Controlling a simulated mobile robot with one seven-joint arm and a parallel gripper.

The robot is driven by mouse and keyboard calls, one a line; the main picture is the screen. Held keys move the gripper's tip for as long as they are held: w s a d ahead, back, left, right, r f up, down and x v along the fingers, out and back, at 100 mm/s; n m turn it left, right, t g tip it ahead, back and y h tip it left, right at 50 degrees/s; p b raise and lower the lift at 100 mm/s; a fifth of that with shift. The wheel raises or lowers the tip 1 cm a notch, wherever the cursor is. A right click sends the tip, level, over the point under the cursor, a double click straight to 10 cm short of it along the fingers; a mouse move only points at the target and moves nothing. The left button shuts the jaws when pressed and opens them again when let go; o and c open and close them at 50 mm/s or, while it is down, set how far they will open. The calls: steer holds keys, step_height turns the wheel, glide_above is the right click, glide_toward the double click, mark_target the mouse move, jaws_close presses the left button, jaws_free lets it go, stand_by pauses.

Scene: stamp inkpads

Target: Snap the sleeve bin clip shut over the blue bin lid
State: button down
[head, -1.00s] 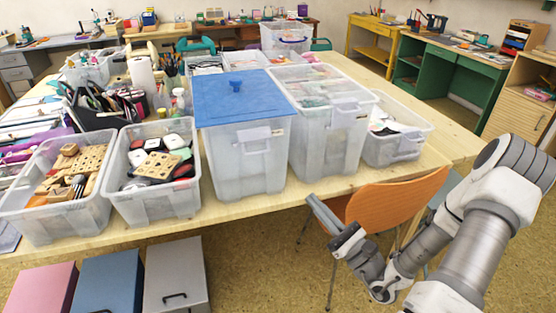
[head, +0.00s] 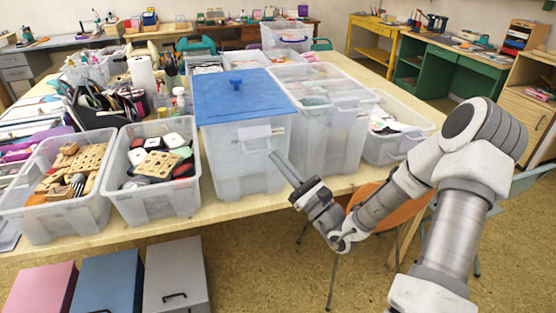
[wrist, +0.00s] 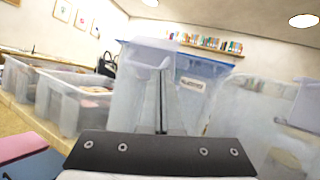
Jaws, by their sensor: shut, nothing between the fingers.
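The blue bin lid (head: 235,97) with its blue knob covers a tall translucent bin (head: 235,165) at the table's front edge. A pale clip (head: 254,132) sits on the bin's front, just under the lid's front edge. It seems to stand out from the wall; I cannot tell its exact angle. In the wrist view the clip (wrist: 148,54) shows as a translucent flap, with the lid's blue rim (wrist: 205,65) behind it. My gripper (head: 273,155) is shut and empty, in front of the bin, below and right of the clip. Contact with the bin cannot be told.
Another tall bin (head: 335,130) stands right beside it, with a lower bin (head: 400,140) farther right. Open bins of stamps and blocks (head: 150,195) stand at left. An orange chair (head: 380,205) is partly behind my arm. Drawer boxes (head: 175,275) stand below the table.

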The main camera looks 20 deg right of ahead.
steer(key=shift+w+a+r, duration=0.15)
steer(key=shift+w, duration=0.1)
steer(key=shift+r+p, duration=0.2)
steer(key=shift+p, duration=0.25)
